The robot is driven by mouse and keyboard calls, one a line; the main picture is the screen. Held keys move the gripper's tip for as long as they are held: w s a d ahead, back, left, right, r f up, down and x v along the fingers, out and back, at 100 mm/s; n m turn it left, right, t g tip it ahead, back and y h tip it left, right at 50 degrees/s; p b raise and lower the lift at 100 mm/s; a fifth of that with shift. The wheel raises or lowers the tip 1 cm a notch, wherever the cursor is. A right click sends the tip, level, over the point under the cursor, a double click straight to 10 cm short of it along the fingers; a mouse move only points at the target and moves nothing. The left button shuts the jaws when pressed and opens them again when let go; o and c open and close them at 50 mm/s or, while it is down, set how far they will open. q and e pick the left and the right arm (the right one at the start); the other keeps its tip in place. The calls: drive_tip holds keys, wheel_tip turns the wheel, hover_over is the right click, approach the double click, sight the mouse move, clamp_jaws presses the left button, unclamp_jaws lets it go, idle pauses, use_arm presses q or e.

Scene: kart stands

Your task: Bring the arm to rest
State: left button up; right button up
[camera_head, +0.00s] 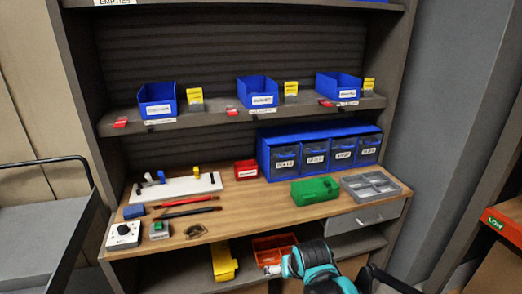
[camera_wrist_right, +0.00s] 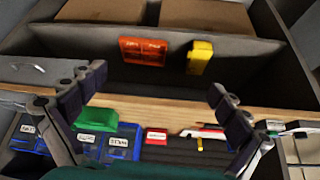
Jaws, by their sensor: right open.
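My right arm (camera_head: 318,268), teal and black, comes in at the bottom of the head view, in front of the bench's lower shelf. In the right wrist view my right gripper (camera_wrist_right: 152,90) is open, its two dark fingers spread wide with nothing between them. That view is upside down, and the bench edge shows beyond the fingers. In the head view the right fingers cannot be made out clearly. My left gripper is in neither view.
The wooden bench (camera_head: 258,208) holds a green case (camera_head: 315,191), grey tray (camera_head: 371,187), blue drawer unit (camera_head: 320,150) and white fixture (camera_head: 173,187). Blue bins (camera_head: 257,91) stand on the shelf above. Orange (camera_head: 272,249) and yellow (camera_head: 223,262) containers sit below. A cart (camera_head: 40,235) is at left.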

drive_tip(key=s+d+r, duration=0.1)
drive_tip(key=s+d, duration=0.3)
drive_tip(key=s, duration=0.4)
drive_tip(key=s+d+m+t, duration=0.1)
drive_tip(key=s+d, duration=0.4)
drive_tip(key=s, duration=0.3)
drive_tip(key=shift+d+r+h, duration=0.15)
drive_tip(key=shift+r+h, duration=0.25)
